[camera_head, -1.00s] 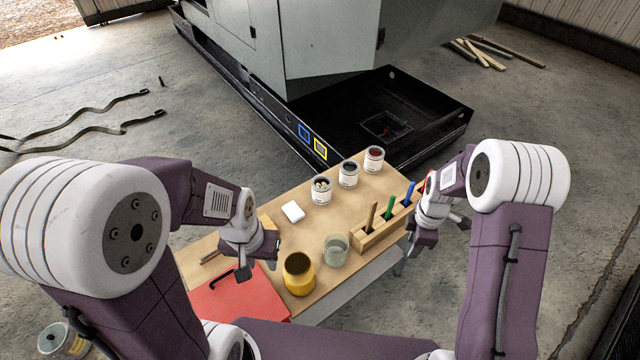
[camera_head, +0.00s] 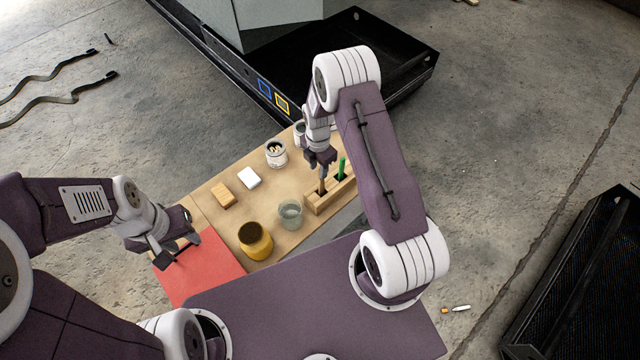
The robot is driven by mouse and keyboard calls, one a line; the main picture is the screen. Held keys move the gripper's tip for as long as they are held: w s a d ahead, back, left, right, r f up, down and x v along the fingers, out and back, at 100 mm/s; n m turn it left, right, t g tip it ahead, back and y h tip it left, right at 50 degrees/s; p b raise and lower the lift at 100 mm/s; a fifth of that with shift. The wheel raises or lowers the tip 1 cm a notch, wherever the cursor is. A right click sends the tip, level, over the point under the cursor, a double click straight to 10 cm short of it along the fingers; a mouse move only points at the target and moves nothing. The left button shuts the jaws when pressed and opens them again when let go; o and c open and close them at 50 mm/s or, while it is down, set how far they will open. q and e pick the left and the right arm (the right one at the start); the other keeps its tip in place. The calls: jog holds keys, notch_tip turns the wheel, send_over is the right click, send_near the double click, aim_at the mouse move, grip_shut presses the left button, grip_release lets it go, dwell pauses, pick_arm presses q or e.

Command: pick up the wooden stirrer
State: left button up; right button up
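The wooden stirrer (camera_head: 322,187) stands upright in the left slot of a wooden rack (camera_head: 318,206), in the head view. My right gripper (camera_head: 321,162) is directly above it, with its fingers pointing down at the stirrer's top. The top end is hidden at the fingers, and I cannot tell whether they touch it or are closed.
A green-handled tool (camera_head: 342,168) stands beside the stirrer in the rack. A glass jar (camera_head: 290,213) and a yellow pot (camera_head: 255,240) are left of the rack. A white block (camera_head: 249,178), a wooden block (camera_head: 223,195) and a can (camera_head: 276,154) stand further back.

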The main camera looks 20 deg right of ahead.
jog(key=shift+d+f, duration=0.15)
jog(key=shift+f, duration=0.05)
jog(key=p, duration=0.2)
send_over(321, 186)
notch_tip(321, 186, down, 4)
jog(key=f, duration=0.1)
jog(key=shift+w+d, duration=0.25)
jog(key=shift+w, duration=0.15)
grip_shut()
